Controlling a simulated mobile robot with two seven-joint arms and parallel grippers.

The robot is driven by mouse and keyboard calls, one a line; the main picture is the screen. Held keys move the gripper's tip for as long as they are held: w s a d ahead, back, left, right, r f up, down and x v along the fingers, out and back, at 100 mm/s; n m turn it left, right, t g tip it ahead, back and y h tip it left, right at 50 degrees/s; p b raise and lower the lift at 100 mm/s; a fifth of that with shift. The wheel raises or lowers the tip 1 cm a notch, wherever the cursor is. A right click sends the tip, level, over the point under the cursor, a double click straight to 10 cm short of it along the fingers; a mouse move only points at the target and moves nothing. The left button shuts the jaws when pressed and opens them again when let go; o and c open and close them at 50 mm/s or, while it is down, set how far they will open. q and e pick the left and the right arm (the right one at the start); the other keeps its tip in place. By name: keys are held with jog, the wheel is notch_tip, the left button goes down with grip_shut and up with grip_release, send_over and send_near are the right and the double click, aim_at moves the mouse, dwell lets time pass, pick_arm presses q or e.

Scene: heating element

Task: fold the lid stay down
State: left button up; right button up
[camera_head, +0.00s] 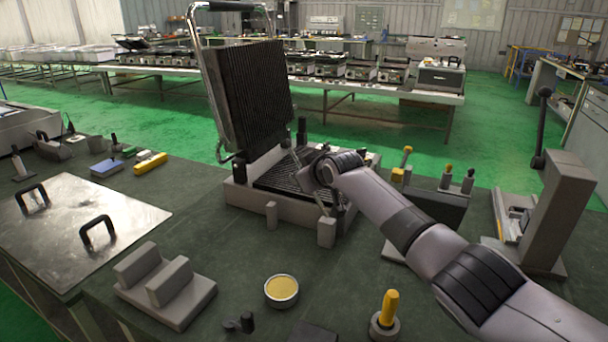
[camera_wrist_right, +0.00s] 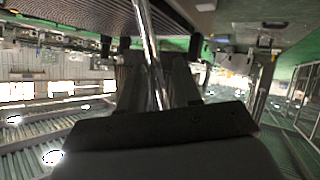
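A contact grill has its dark ribbed lid (camera_head: 250,95) standing raised above a ribbed lower plate (camera_head: 275,180). A long metal handle frame (camera_head: 205,75) runs along the lid's left side. My right arm reaches in from the right, with its gripper (camera_head: 318,172) low over the right part of the lower plate. In the right wrist view, a shiny metal rod (camera_wrist_right: 148,45), seemingly the lid stay, runs down between the dark fingers of the right gripper (camera_wrist_right: 157,85). Whether the fingers press on it is unclear. My left gripper is out of view.
A steel plate with two black handles (camera_head: 85,215), a grey slotted block (camera_head: 165,285) and a yellow-topped tin (camera_head: 281,290) are on the dark workbench (camera_head: 235,255). A grey lever press (camera_head: 555,210) stands at right. Small posts (camera_head: 326,231) stand before the grill.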

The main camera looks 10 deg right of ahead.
jog(key=v, duration=0.7)
jog(key=shift+p, duration=0.45)
dwell(0.4)
